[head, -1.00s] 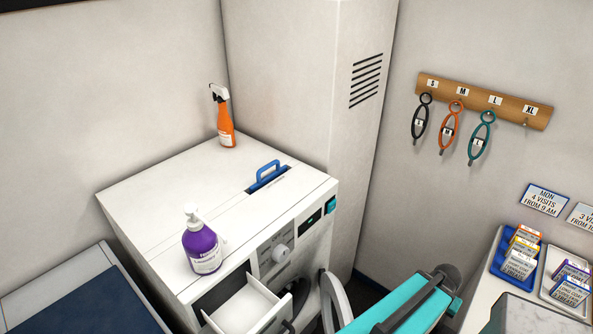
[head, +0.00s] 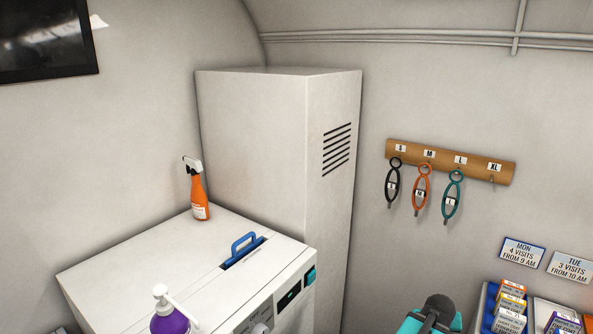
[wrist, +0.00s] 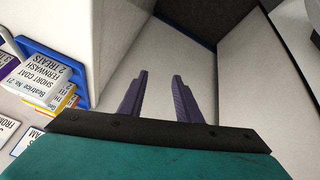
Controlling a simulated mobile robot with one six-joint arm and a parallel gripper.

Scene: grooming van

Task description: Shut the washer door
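The white washer (head: 150,270) stands at the lower left of the head view, with its top and the upper strip of its front panel showing. Its round door is below the picture's edge and hidden now. My gripper (wrist: 158,98) shows in the wrist view as two purple fingers, parallel and apart, with nothing between them. The washer door is not recognisable in the wrist view, so I cannot tell how far the gripper is from it.
Small boxes (head: 511,298) sit in a blue tray (wrist: 45,47) at right.

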